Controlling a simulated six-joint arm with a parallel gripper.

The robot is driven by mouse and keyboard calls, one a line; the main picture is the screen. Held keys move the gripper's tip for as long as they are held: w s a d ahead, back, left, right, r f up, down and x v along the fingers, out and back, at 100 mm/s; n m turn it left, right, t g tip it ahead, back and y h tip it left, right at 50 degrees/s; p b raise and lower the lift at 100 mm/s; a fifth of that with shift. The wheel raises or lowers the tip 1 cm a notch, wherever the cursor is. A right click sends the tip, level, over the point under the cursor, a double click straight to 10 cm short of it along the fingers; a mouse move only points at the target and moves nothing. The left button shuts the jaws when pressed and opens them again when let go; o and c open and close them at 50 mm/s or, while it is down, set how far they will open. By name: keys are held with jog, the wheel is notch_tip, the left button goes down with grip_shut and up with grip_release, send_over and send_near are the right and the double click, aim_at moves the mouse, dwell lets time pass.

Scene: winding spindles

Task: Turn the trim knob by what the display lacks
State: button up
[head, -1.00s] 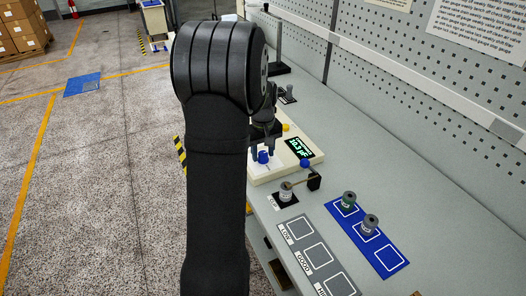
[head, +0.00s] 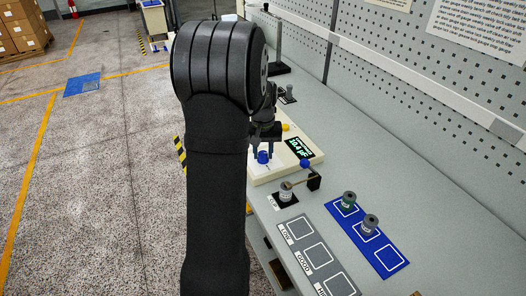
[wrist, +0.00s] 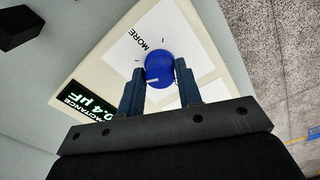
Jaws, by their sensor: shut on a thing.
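The blue trim knob (head: 263,157) sits on a cream instrument box with a white label plate. My gripper (head: 264,149) is shut on the knob, one finger on each side; the fingers (wrist: 160,80) also show in the wrist view. The display (head: 299,148) has green digits that look like 10.4 µF. In the wrist view the display (wrist: 88,105) is partly covered by my gripper, and 0.4 µF is readable.
A grey tray (head: 315,252) has marked squares. A pegboard wall borders the right.

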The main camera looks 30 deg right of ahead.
aim_at(263, 153)
jog(key=m, duration=0.5)
jog(key=shift+m, duration=0.3)
dwell(0.4)
jog(key=o, duration=1)
notch_tip(263, 153, up, 18)
jog(key=shift+f, duration=0.25)
